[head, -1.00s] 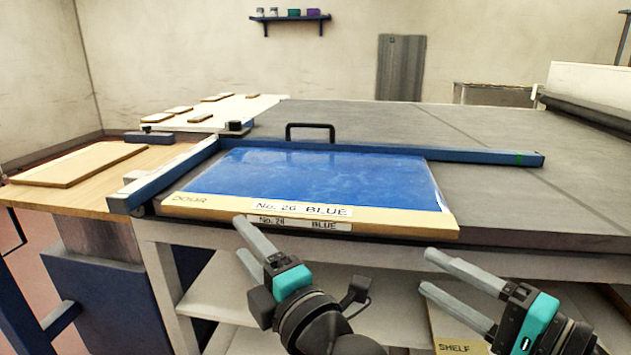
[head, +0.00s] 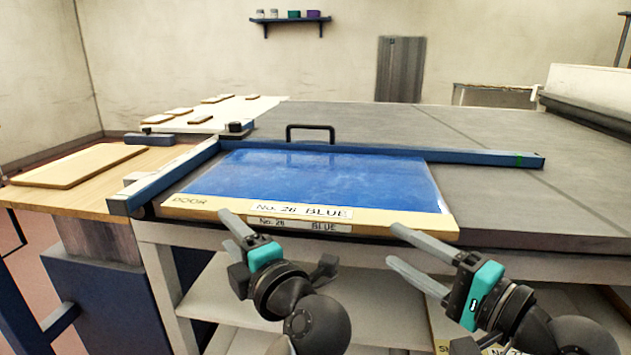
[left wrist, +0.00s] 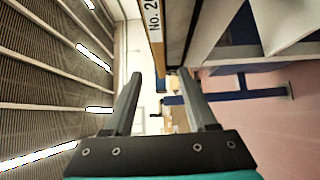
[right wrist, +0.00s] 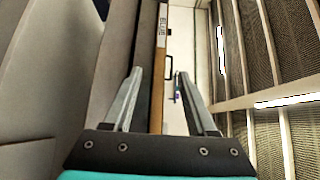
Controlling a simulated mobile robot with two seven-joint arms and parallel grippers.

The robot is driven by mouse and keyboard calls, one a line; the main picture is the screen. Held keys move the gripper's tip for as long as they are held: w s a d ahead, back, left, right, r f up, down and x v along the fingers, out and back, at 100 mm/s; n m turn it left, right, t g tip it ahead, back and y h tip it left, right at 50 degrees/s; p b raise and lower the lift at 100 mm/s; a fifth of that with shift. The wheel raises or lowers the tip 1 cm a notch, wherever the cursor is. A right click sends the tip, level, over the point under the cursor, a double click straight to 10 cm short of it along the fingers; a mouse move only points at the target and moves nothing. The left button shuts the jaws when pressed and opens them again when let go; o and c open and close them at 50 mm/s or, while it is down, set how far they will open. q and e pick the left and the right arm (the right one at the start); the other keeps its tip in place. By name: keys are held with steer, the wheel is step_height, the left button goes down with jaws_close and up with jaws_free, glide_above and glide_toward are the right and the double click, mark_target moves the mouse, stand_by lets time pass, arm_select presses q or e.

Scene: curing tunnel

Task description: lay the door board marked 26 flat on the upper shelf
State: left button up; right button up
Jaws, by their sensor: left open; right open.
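The door board (head: 320,185) lies flat on the grey tabletop, blue-faced with a tan edge marked "DOOR" and "No. 26 BLUE". Its front edge slightly overhangs the table. My left gripper (head: 226,229) is open at the front edge, left of the label. My right gripper (head: 393,244) is open near the front edge's right part. The board's edge shows roughly between the fingers in the left wrist view (left wrist: 155,40) and the right wrist view (right wrist: 157,85). I cannot tell whether any finger touches it. The upper shelf (head: 222,285) is below the tabletop, partly hidden by my left arm.
A blue fence bar (head: 480,157) runs behind the board, with a black handle (head: 310,127). A side bar (head: 165,183) bounds its left. A wooden side table (head: 105,190) holds a tan board (head: 80,165). A board marked "SHELF" (head: 440,335) lies low at right.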

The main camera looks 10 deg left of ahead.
mark_target(214, 214)
arm_select(q)
steer(key=x, duration=0.9)
steer(key=shift+a, duration=0.1)
arm_select(e)
steer(key=x, duration=0.9)
arm_select(q)
jaws_close()
arm_select(e)
jaws_close()
arm_select(q)
steer(key=shift+r, duration=0.2)
arm_select(e)
steer(key=shift+r, duration=0.2)
